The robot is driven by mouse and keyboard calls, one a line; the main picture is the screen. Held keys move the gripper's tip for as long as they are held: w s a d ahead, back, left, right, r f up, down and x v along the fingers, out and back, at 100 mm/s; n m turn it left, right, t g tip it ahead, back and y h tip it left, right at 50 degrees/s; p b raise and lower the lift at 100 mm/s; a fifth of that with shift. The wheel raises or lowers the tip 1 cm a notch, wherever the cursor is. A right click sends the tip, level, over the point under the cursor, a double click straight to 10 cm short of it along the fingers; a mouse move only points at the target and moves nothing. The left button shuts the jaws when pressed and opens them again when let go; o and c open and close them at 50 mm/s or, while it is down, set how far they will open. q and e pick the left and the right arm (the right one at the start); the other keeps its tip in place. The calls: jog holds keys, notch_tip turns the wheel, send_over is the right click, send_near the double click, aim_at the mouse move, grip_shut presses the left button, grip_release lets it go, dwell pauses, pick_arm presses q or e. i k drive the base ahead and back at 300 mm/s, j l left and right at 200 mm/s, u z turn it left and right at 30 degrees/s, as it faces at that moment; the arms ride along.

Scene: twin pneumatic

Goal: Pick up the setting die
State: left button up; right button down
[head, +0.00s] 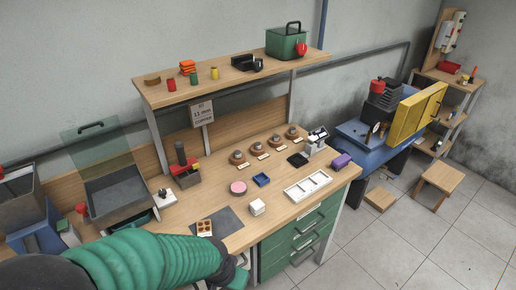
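No single object can be told for certain as the setting die. Several small round dark pieces on wooden bases stand in a row with white labels, such as the leftmost piece (238,157), toward the back of the bench. A small orange-brown block with round spots (205,228) lies on a dark mat (226,218) near the front edge. My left arm, in a green ribbed sleeve, crosses the bottom left. Its gripper (241,272) is low at the bench's front edge, mostly hidden and apart from these pieces. My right gripper is not in view.
A black and red hand press (185,165), pink disc (238,188), blue tray (261,179), white cube (257,207) and white divided tray (307,186) stand on the wooden bench (215,185). A shelf (220,81) overhangs the back. Green drawers (300,238) are below.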

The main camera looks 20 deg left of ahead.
aim_at(257, 144)
jog(key=k+j+u, duration=0.2)
jog(key=k, duration=0.5)
jog(key=u, duration=0.5)
jog(key=i+l+u, duration=0.1)
jog(key=u, duration=0.4)
jog(key=l+u, duration=0.1)
jog(key=u, duration=0.4)
jog(key=l+u, duration=0.1)
jog(key=u, duration=0.4)
jog(key=l+u, duration=0.1)
jog(key=u, duration=0.35)
jog(key=l, duration=0.6)
jog(key=k+l+u, duration=0.1)
jog(key=l, duration=1.1)
jog(key=k+l+u, duration=0.1)
jog(key=l, duration=0.5)
jog(key=k+l, duration=0.15)
jog(key=l, duration=0.45)
jog(key=l+u, duration=0.1)
jog(key=l, duration=0.5)
jog(key=k, duration=0.05)
